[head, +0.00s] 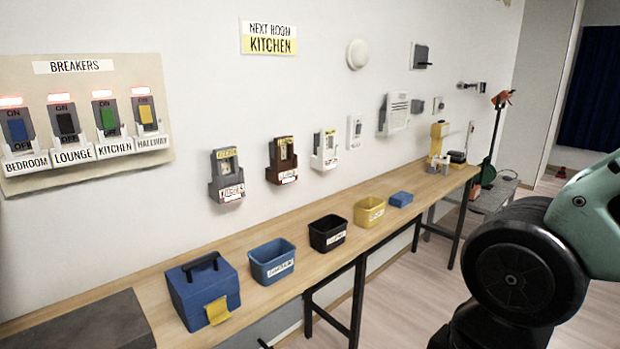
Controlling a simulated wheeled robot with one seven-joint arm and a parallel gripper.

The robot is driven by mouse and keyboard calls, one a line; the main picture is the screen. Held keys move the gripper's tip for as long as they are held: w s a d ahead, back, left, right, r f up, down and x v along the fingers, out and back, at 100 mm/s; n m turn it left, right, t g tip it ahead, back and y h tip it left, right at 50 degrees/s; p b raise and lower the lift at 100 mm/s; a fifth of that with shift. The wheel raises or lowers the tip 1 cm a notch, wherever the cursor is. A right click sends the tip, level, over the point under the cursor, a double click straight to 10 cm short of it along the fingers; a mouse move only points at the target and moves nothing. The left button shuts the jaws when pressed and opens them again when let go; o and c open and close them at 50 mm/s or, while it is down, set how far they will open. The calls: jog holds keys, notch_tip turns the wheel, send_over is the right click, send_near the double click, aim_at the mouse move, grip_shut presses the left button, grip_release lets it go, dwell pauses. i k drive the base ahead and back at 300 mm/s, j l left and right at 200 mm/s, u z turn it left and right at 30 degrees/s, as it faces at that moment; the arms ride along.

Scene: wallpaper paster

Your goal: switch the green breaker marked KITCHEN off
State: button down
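The breaker panel (110,168) is a beige board on the wall at the upper left, headed BREAKERS. The green breaker (109,118) is third from the left, above a KITCHEN label (115,148). A red strip (102,94) glows above it; ON is marked over its switch and OFF under it. Its exact lever tilt is too small to tell. A blue breaker (18,130) and a black breaker (66,124) are to its left, and a yellow breaker (146,114) is to its right. My gripper is out of view; only part of my arm shows at the right, far from the panel.
A long wooden bench (300,262) runs along the wall below. It carries a blue toolbox (204,292), a blue bin (272,262), a black bin (328,234) and a yellow bin (369,211). A NEXT ROOM KITCHEN sign (268,39) hangs above. Floor is clear before the bench.

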aim_at(107, 115)
jog(key=k+j+u, duration=0.2)
jog(key=u, duration=0.3)
jog(key=k+j+u, duration=0.15)
jog(key=j+u, duration=0.3)
jog(key=k+j+u, duration=0.1)
jog(key=j+u, duration=0.2)
jog(key=u, duration=0.2)
jog(key=i+l, duration=0.15)
jog(key=l, duration=0.2)
jog(key=i+l, duration=0.1)
jog(key=l, duration=0.25)
jog(key=i+l, duration=0.15)
jog(key=l, duration=0.25)
jog(key=i+l, duration=0.15)
jog(key=l, duration=0.2)
